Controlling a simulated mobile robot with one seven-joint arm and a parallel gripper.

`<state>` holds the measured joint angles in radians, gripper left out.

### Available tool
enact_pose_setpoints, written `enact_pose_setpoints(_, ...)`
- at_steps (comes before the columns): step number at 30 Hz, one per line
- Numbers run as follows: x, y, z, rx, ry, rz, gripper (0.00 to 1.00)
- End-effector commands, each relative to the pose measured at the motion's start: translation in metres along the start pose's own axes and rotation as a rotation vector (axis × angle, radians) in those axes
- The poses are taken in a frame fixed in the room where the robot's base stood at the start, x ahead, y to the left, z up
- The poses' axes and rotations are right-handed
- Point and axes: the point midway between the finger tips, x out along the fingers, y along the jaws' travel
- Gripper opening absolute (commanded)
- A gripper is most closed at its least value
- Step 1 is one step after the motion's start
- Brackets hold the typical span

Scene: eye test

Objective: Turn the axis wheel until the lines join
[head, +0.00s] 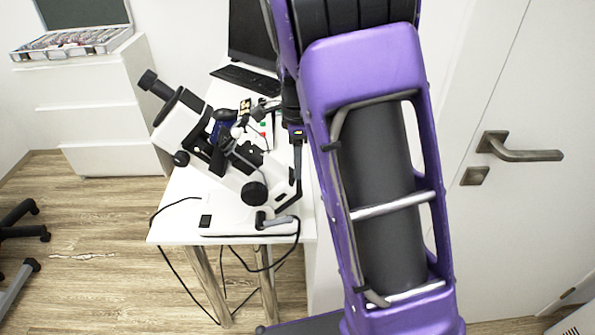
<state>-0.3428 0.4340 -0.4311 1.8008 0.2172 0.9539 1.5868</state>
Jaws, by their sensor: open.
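A white and black optical instrument (228,195) stands on the white table, its tube tilted up to the left with a black eyepiece (150,82) at the top. A dark round disc (170,106) sits around the tube below the eyepiece; it may be the axis wheel, but I cannot tell for sure. A small black knob (181,158) and a larger one (254,193) are on the instrument. What looks like my gripper (240,122) shows small and open by the instrument's middle, apart from the disc. Whether it touches the instrument is unclear. The lines are not visible.
The white table (178,222) also holds a dark monitor (251,32) and a keyboard (247,78). My purple arm covers the table's right side. Cables hang at the front. A white drawer unit (95,105) carries an open lens case (72,42). A door (525,95) is right.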

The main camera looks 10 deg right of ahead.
Motion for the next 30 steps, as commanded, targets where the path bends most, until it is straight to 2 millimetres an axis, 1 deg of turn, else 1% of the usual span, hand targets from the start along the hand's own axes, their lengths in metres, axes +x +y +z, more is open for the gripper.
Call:
enact_pose_setpoints(1, 0.0038, 0.0, 0.0, 0.0, 0.0, 0.0, 0.44)
enact_pose_setpoints(3, 0.0047, 0.0, 0.0, 0.0, 0.0, 0.0, 0.44)
enact_pose_setpoints(11, 0.0043, 0.0, 0.0, 0.0, 0.0, 0.0, 0.44)
enact_pose_setpoints(12, 0.0043, 0.0, 0.0, 0.0, 0.0, 0.0, 0.4)
enact_pose_setpoints(14, 0.0042, -0.0001, 0.0, 0.0, 0.0, 0.0, 0.29)
enact_pose_setpoints(18, 0.0042, -0.0001, 0.0, 0.0, 0.0, 0.0, 0.04)
enact_pose_setpoints(19, 0.0042, -0.0001, 0.0, 0.0, 0.0, 0.0, 0.0)
enact_pose_setpoints(30, 0.0018, -0.0017, -0.0001, -0.009, 0.001, 0.01, 0.0)
